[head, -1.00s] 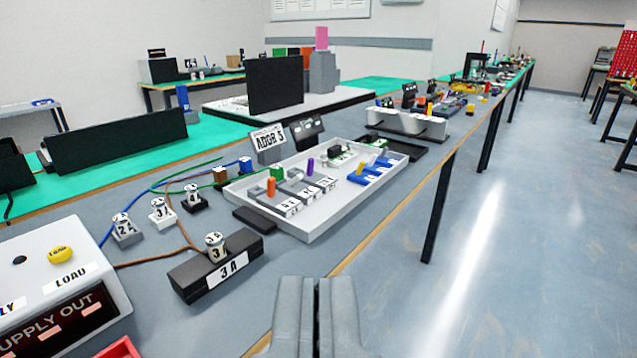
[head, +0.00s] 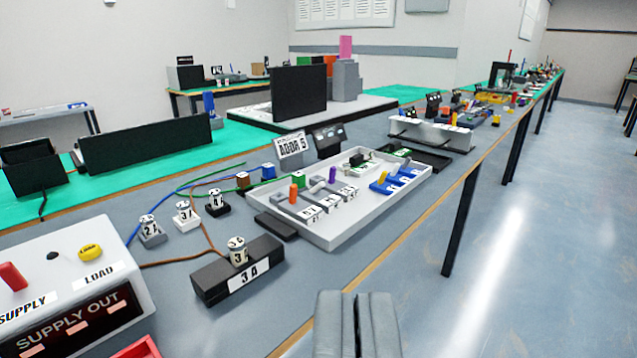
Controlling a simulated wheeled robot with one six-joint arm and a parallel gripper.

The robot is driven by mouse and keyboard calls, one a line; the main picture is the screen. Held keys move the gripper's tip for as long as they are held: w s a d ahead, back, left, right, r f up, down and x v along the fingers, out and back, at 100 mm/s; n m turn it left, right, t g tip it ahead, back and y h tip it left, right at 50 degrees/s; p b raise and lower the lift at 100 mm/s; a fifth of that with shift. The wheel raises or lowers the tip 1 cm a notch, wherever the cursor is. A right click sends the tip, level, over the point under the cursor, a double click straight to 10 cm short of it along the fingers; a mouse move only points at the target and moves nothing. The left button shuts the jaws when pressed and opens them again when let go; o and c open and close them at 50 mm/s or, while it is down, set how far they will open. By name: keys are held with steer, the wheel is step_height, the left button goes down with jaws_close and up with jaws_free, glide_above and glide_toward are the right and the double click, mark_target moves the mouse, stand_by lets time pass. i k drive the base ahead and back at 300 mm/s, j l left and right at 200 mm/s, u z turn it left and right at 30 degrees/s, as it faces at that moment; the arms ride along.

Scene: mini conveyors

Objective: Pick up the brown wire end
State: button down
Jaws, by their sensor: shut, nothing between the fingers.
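The brown wire (head: 178,262) runs over the grey bench from near the supply box toward the black block labelled 3A (head: 238,270), and a brown strand rises behind that block toward the small numbered posts. A small brown block (head: 243,180), which looks like a wire end, stands beside a blue block (head: 268,171); whether the brown wire joins it is not clear. My gripper (head: 356,297) is shut and empty at the bottom of the view, in front of and to the right of the 3A block, apart from all wires.
The supply box (head: 70,262) stands at the left front, with part of a red tray (head: 140,348) below it. A white tray (head: 345,238) with coloured pegs lies right of the wire blocks. The bench's wooden edge (head: 400,245) runs diagonally, with open floor to the right.

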mark_target(243, 179)
steer(key=i+l+u, duration=0.35)
steer(key=i, duration=0.2)
steer(key=i+l+u, duration=0.25)
steer(key=i+u, duration=0.15)
steer(key=i+l+u, duration=0.35)
steer(key=i+l, duration=0.2)
